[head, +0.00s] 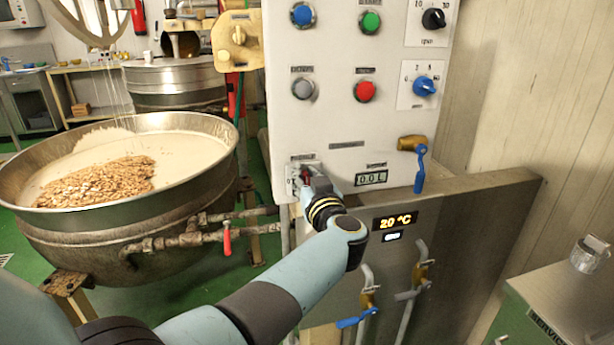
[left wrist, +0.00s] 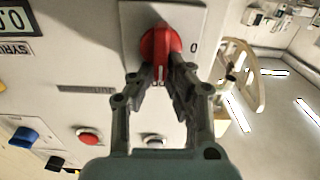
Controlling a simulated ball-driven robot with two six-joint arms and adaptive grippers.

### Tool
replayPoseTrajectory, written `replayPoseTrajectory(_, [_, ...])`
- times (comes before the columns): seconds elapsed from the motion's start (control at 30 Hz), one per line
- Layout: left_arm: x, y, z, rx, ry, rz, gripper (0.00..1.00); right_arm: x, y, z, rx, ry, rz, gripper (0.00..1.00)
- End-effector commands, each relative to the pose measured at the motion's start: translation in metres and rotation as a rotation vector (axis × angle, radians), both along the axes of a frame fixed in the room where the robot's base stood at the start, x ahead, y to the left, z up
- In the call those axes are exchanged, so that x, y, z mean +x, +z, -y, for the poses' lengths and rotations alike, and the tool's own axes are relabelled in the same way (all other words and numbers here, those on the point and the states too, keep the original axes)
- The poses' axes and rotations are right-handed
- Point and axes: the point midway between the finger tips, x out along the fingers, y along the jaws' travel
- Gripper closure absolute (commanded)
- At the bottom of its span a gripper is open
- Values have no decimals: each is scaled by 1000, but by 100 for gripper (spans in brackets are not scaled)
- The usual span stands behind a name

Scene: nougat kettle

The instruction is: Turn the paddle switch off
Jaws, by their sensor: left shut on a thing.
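The paddle switch is a red rotary knob (left wrist: 157,45) on a pale plate, with a "0" printed to its right in the left wrist view. A white mark on the knob points down in that view, not at the "0". My left gripper (left wrist: 161,76) is shut on the knob, one finger on each side. In the head view a small bit of the red knob (head: 305,174) shows at the lower left of the white control panel (head: 330,120), with my left gripper (head: 309,181) at it. My right gripper is not in view.
Red (head: 365,91), grey, blue and green buttons sit above the switch. A blue-handled valve (head: 420,170) and a 0.0 L display (head: 371,178) are to its right. A kettle (head: 130,235) with nuts in pale mass stands left.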

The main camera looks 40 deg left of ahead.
Motion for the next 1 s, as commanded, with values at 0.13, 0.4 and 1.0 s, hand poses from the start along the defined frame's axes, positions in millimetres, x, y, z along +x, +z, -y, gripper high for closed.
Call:
replayPoseTrajectory(0.13, [-1, 0, -1, -28, 0, 31, 100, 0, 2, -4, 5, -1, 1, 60])
replayPoseTrajectory(0.4, [-5, -1, -4, -148, 1, 170, 100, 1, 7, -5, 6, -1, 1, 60])
replayPoseTrajectory(1.0, [-14, -10, -11, -518, 1, 603, 100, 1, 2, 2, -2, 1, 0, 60])
